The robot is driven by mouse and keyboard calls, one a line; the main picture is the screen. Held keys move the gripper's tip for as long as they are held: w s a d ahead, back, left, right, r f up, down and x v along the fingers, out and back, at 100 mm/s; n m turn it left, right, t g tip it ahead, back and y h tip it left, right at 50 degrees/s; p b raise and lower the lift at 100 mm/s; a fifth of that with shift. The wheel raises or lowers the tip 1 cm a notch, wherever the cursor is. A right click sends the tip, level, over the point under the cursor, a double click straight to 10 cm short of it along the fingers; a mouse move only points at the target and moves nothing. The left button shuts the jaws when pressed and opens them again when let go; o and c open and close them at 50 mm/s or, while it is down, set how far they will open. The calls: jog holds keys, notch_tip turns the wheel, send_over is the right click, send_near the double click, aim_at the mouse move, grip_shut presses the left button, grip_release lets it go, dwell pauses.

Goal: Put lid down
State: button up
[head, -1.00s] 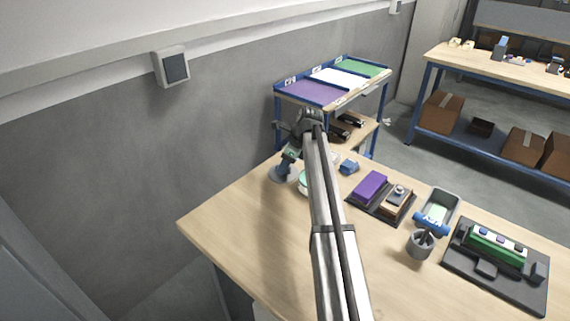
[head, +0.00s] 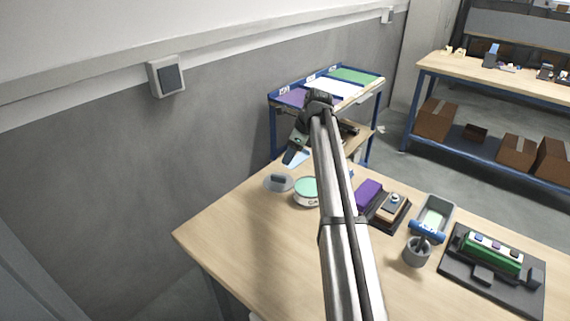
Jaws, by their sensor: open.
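The grey round lid (head: 270,186) with a dark raised handle lies flat on the wooden table near its back left edge. A round white container (head: 306,198) with a pale green top surface sits just right of the lid; the two are close together. My arm covers part of the table right of the container.
A purple block (head: 368,193) and a tan block (head: 391,206) sit on a dark base to the right. Farther right are a grey tray (head: 445,211), a grey cup (head: 416,253) and a dark fixture (head: 458,277). A blue-framed cart (head: 272,125) stands behind. The table's front left is clear.

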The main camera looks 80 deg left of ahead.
jog(key=shift+v, duration=1.4)
